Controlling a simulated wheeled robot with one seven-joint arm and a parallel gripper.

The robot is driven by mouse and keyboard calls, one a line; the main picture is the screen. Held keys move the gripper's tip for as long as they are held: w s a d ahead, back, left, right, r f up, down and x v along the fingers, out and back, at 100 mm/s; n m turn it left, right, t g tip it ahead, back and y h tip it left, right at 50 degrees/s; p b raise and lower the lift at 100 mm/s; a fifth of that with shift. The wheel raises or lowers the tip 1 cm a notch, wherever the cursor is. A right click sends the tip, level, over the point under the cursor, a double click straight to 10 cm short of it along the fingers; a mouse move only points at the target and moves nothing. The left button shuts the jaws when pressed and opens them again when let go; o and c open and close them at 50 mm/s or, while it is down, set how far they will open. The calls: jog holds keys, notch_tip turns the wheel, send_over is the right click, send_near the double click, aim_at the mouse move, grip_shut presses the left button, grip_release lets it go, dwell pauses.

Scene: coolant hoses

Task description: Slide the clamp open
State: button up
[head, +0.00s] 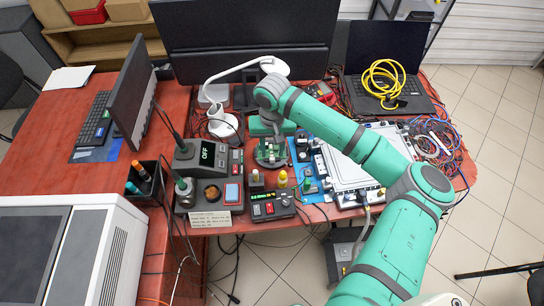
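My arm reaches in from the lower right and bends down over the middle of the bench. My gripper (270,154) is at its end, small and pointing down, just behind the small bottles at the bench's front. I cannot make out its fingers well enough to tell whether they are open or shut, or hold anything. A flat silver plate unit (362,160) lies to the right of my gripper, with fittings along its left and front edges. I cannot pick out the clamp; it is too small or hidden by my arm.
A soldering station reading OFF (207,155) stands left of my gripper. A power supply with a lit display (270,205) sits at the front edge. A white desk lamp (222,124) stands behind. A laptop (385,60) bears a yellow cable coil (383,80). Coloured wires (432,140) lie at right.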

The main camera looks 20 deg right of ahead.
aim_at(273, 160)
jog(key=shift+f, duration=2.5)
